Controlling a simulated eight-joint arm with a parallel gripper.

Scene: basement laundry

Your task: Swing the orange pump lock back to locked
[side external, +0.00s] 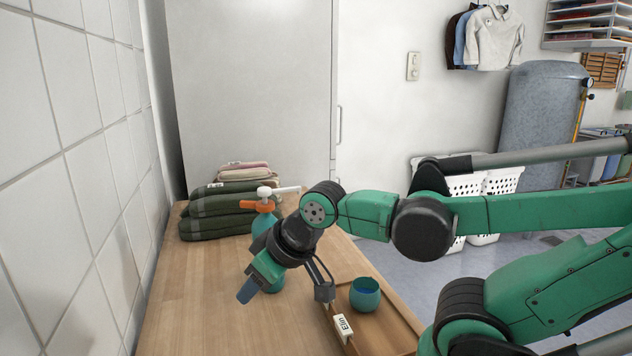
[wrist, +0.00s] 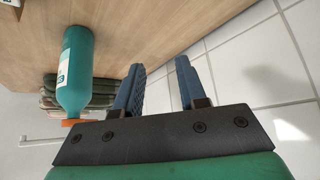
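A teal pump bottle (side external: 263,223) stands upright on the wooden table, partly hidden behind my wrist. Its white pump head (side external: 268,191) has a spout pointing right, and the orange lock (side external: 257,205) sits just below, sticking out to the left. In the wrist view the bottle (wrist: 74,70) is at the left with a white label; only part of its orange lock (wrist: 72,123) shows above the gripper body. My gripper (side external: 249,286) is tilted down in front of the bottle, lower than the lock. In the wrist view its blue fingers (wrist: 160,82) are apart with nothing between them.
Folded dark green towels (side external: 215,213) are stacked behind the bottle. A teal cup (side external: 365,295) stands on a wooden tray (side external: 397,318) at the right, beside a tag reading "Elin" (side external: 342,327). A tiled wall (side external: 75,170) bounds the left. The front left tabletop is clear.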

